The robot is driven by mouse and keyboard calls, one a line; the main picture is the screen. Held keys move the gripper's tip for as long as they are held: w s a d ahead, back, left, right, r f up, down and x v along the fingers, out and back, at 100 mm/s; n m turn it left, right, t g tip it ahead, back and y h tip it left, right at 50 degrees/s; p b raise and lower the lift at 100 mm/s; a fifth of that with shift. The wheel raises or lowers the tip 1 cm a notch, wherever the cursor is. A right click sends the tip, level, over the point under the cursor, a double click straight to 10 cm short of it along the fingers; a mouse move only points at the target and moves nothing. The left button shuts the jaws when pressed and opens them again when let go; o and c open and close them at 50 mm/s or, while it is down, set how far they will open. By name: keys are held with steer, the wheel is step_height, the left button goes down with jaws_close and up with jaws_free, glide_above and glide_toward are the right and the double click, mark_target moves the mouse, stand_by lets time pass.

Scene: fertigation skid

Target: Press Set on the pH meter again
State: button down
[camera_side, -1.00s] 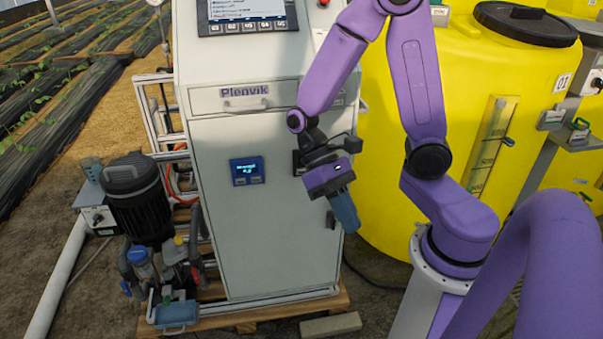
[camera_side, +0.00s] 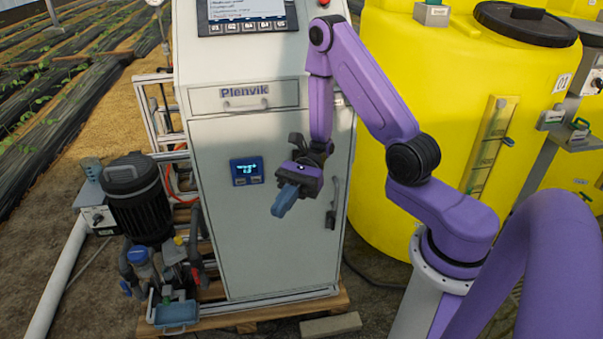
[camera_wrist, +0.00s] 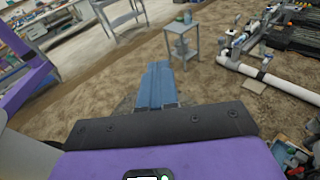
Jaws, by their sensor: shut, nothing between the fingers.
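The pH meter (camera_side: 246,171) is a small dark blue box with a lit display and buttons along its lower edge, on the front of the white Plenvik cabinet (camera_side: 255,240). The labels on its buttons are too small to read. My gripper (camera_side: 279,210) is in front of the cabinet, to the right of and a little below the meter in the side view, apart from it. Its blue fingers are shut and empty, pointing down and left. In the wrist view the fingers (camera_wrist: 158,85) show together, pointing away over the floor, and the meter is out of sight.
A black door handle (camera_side: 333,205) is right of my gripper. A larger screen panel (camera_side: 247,14) and a red button (camera_side: 324,2) are at the cabinet's top. A black pump (camera_side: 137,195) stands left; a yellow tank (camera_side: 400,90) stands right.

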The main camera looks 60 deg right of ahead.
steer(key=w+d+f+m+t+h, duration=0.25)
steer(key=w+d+m+t, duration=0.2)
steer(key=m+t, duration=0.25)
steer(key=w+d+f+m+t+h, duration=0.1)
steer(key=w+d+f+m+t, duration=0.3)
steer(key=m+t, duration=0.35)
steer(key=s+d+f+m+t+h, duration=0.4)
steer(key=d+f+m+h, duration=0.4)
steer(key=d+m+h, duration=0.3)
steer(key=shift+s+d+f+m+h, duration=0.15)
steer(key=shift+f+m+h, duration=0.25)
steer(key=shift+h, duration=0.35)
steer(key=shift+d, duration=0.1)
steer(key=w+d, duration=0.6)
steer(key=shift+w, duration=0.15)
stand_by(0.8)
steer(key=shift+w+d, duration=0.25)
steer(key=shift+d, duration=0.05)
